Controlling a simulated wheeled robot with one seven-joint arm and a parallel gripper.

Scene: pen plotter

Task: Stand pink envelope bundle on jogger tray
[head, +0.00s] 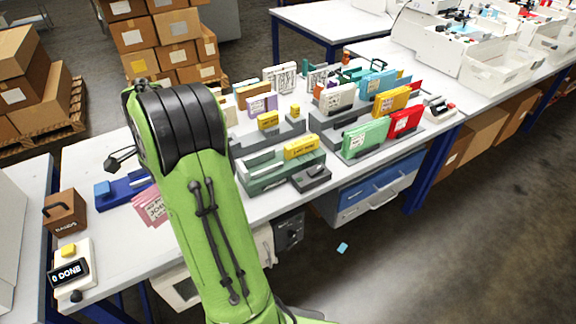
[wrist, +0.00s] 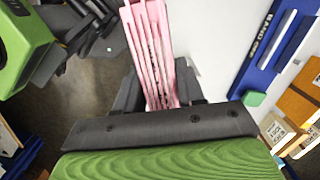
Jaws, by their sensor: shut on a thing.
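The pink envelope bundle (wrist: 152,50) stands between the two dark fingers of my gripper (wrist: 157,80) in the wrist view, its several layers seen edge-on. My gripper is shut on it. In the head view the bundle (head: 150,207) shows in part left of my green arm, over the left part of the white table; the arm hides the gripper there. A green tray (head: 258,178) with a yellow bundle (head: 301,147) stands right of my arm. I cannot tell for certain which tray is the jogger tray.
A blue device (head: 125,190) lies beside the bundle and shows in the wrist view (wrist: 262,45). A brown box (head: 66,213) and a counter reading "0 DONE" (head: 70,270) stand at the left. Grey racks with coloured bundles, including green (head: 366,137) and red (head: 405,122), crowd the right.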

